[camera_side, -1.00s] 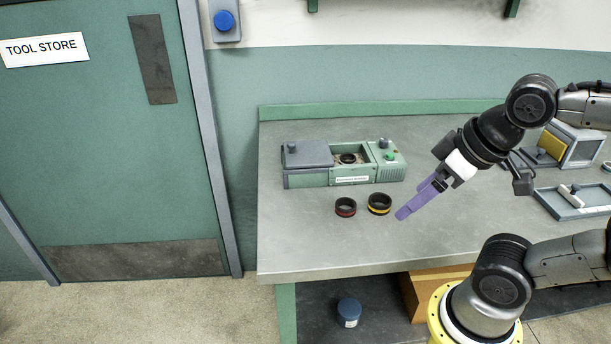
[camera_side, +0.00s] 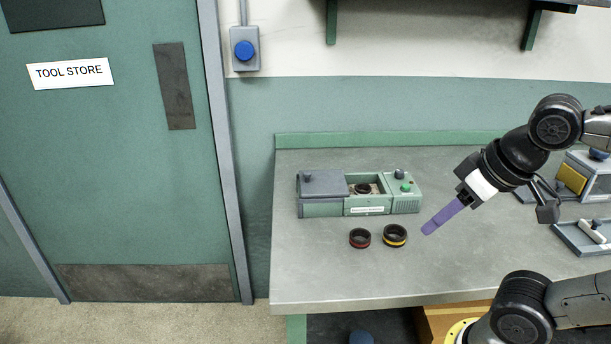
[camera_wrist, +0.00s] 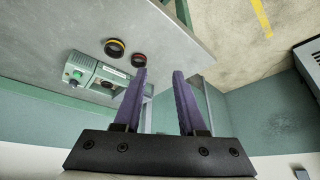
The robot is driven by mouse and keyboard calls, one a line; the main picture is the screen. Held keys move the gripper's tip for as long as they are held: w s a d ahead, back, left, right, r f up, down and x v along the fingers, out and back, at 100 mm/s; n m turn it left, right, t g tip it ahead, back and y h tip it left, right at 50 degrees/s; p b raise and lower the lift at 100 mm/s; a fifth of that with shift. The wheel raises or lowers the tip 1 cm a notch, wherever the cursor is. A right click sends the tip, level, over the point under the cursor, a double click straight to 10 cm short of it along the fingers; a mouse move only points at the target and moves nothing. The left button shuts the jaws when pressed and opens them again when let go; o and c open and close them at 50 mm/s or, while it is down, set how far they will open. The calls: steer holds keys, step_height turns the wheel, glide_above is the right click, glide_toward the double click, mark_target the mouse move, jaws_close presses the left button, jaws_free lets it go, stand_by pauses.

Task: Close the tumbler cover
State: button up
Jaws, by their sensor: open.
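The tumbler (camera_side: 405,205) is a green box at the back left of the bench. Its grey cover (camera_side: 325,183), with a dark knob, sits over the left part. The bay (camera_side: 378,187) beside it is uncovered, and a dark ring (camera_side: 363,189) lies inside. In the wrist view the tumbler (camera_wrist: 85,72) is at the left, partly behind a finger. My gripper (camera_side: 427,230) has purple fingers and is above the bench, front right of the tumbler, apart from it. In the wrist view my gripper (camera_wrist: 162,72) is open with nothing between its fingers.
A red-banded ring (camera_side: 360,238) and a yellow-banded ring (camera_side: 395,236) lie on the bench in front of the tumbler, left of my fingertips. A tray (camera_side: 575,238) and a grey box with a yellow panel (camera_side: 590,175) are at the right. The front left bench is clear.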

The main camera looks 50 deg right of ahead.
steer(key=w+d+r, duration=0.1)
steer(key=w+r, duration=0.1)
steer(key=w+r+m+h, duration=0.1)
steer(key=r, duration=0.2)
steer(key=w+d+r+m, duration=0.1)
steer(key=w+r, duration=0.1)
steer(key=r, duration=0.1)
steer(key=shift+w+d+h, duration=0.3)
jaws_close()
steer(key=w+d+r+m+g+h, duration=0.1)
steer(key=w+r+m+h, duration=0.15)
steer(key=w, duration=0.65)
steer(key=w+d+r+m+g+h, duration=0.1)
steer(key=w+r+m, duration=0.15)
steer(key=w, duration=0.75)
steer(key=w+a+f+g+h, duration=0.15)
steer(key=w+f, duration=0.35)
steer(key=w, duration=0.6)
steer(key=w+a+f+n, duration=0.1)
steer(key=w+a+f, duration=0.15)
steer(key=f, duration=0.35)
steer(key=w+a+f+n, duration=0.1)
steer(key=w+a+f, duration=0.1)
steer(key=w+f, duration=0.3)
glide_toward(302, 180)
steer(key=shift+g, duration=0.35)
steer(key=shift+w+x, duration=0.15)
steer(key=shift+x, duration=0.95)
steer(key=shift+w+x, duration=0.15)
steer(key=shift+x, duration=1)
